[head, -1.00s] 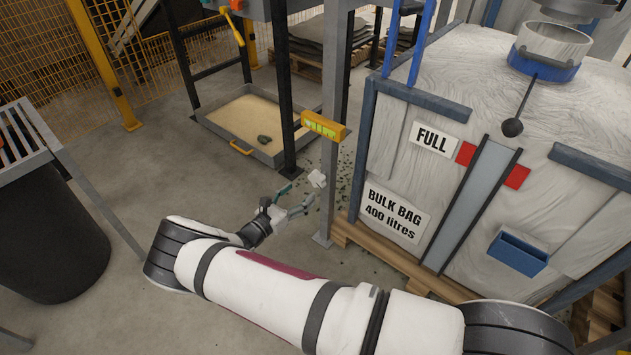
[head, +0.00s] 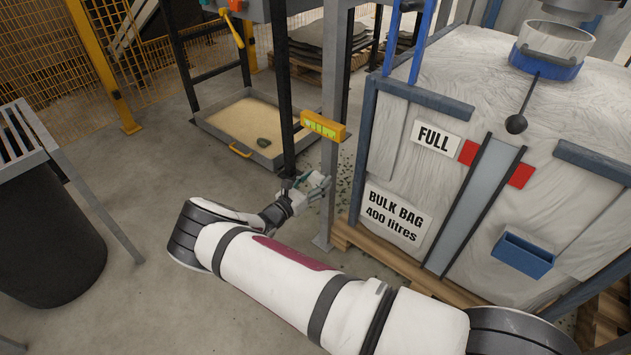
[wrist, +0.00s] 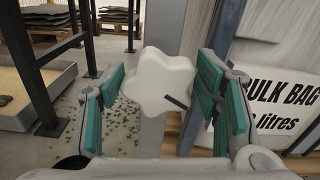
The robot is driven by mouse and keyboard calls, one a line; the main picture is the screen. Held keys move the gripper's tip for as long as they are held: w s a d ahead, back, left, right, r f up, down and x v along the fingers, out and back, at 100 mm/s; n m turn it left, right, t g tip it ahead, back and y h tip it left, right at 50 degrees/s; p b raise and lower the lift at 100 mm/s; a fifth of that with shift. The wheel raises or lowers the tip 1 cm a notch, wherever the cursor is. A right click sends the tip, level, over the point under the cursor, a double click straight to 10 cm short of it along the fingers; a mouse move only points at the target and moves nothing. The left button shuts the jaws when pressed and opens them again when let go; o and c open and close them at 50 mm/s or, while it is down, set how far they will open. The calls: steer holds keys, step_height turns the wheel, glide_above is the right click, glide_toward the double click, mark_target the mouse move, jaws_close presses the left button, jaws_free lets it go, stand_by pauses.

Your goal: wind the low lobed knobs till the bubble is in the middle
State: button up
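A white lobed knob (wrist: 158,85) sits on the grey post, low down, with a small dark mark on its face. In the head view the knob (head: 316,181) is partly masked by my gripper. My gripper (head: 305,188) is open around or just in front of the knob; its teal-padded fingers stand to either side. I cannot tell whether either pad touches it. A yellow level (head: 323,126) with a green vial is fixed to the post (head: 329,180) above; the bubble's place is too small to read. Only one knob is visible.
The bulk bag (head: 480,70) on its wooden pallet (head: 400,270) stands close on the right. A sand tray (head: 250,125) and a dark upright (head: 280,90) lie behind on the left. A black bin (head: 45,230) stands far left.

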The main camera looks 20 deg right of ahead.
steer(key=c, duration=0.6)
steer(key=shift+o, duration=0.2)
steer(key=shift+m, duration=0.3)
steer(key=m, duration=0.5)
steer(key=shift+s+d, duration=0.1)
steer(key=shift+s, duration=0.05)
steer(key=m+p, duration=0.1)
steer(key=m, duration=0.4)
steer(key=shift+f+m, duration=0.15)
steer(key=shift+m, duration=0.25)
steer(key=m, duration=0.6)
steer(key=shift+s+f+p, duration=0.1)
steer(key=shift+f+p, duration=0.05)
steer(key=shift+p, duration=0.25)
steer(key=m, duration=0.6)
steer(key=shift+f, duration=0.15)
